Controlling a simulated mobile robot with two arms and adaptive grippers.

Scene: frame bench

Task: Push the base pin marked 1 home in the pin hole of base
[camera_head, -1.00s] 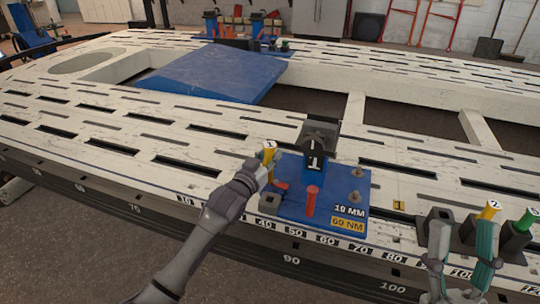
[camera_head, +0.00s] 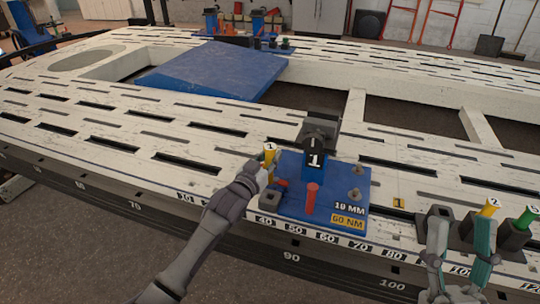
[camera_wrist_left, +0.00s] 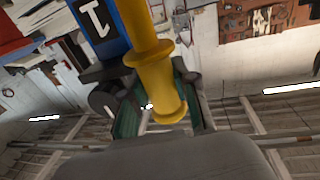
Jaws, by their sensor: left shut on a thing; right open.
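The yellow base pin marked 1 (camera_head: 270,151) stands roughly upright at the left edge of the base. My left gripper (camera_head: 263,173) is shut on it; its fingers hide the pin's lower part. The left wrist view shows the yellow pin (camera_wrist_left: 153,72) close up between the green fingers (camera_wrist_left: 160,122). The base (camera_head: 334,212) is a blue plate with an upright block (camera_head: 314,163) marked 1. I cannot tell whether the pin tip is in a hole; that spot is hidden. My right gripper (camera_head: 459,262) is open and empty at the bench's front edge.
A red post (camera_head: 312,198), a dark square socket (camera_head: 269,199) and metal studs (camera_head: 355,195) stand on the base. A dark rack (camera_head: 462,232) holds yellow pin 2 (camera_head: 489,208) and green pin 3 (camera_head: 526,217) beyond my right gripper. The slotted bench (camera_head: 215,135) is clear left of the base.

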